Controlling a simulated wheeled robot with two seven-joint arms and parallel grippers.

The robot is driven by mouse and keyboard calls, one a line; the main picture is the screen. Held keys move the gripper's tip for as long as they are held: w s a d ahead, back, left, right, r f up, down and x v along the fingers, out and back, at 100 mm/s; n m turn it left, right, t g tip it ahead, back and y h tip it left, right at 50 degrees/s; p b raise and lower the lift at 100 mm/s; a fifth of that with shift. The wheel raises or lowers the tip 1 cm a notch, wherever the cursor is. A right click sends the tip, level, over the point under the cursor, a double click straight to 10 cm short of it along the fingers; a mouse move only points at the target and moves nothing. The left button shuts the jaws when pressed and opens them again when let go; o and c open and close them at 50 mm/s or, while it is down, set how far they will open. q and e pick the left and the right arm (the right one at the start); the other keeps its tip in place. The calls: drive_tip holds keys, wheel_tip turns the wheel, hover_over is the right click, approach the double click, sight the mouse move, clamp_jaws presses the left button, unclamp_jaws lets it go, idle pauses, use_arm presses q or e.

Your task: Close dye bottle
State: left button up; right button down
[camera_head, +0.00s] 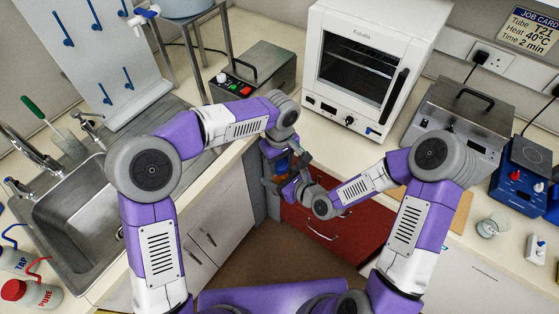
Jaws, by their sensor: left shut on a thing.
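A small amber bottle (282,178), which looks like the dye bottle, is in front of the red drawers, between my two grippers. A blue cap (281,165) shows just above it; at this size I cannot tell whether it touches the bottle or sits on it. My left gripper (284,162) reaches down from above and is shut on what appears to be the blue cap. My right gripper (288,185) comes in from the lower right, close beside the bottle. Its fingers are small and partly hidden, so its grip is unclear.
A sink (75,210) is at the left. A white oven (362,65) and a steel bath (470,110) stand on the rear bench. A beaker (492,226) and a blue hotplate (525,170) are at the right. Red drawers (325,228) lie below the grippers.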

use_arm(q)
drive_tip(key=m, duration=2.5)
drive_tip(key=shift+f, duration=0.1)
drive_tip(key=o, duration=1.2)
drive_tip(key=shift+o, duration=0.2)
wheel_tip(320, 180, up, 12)
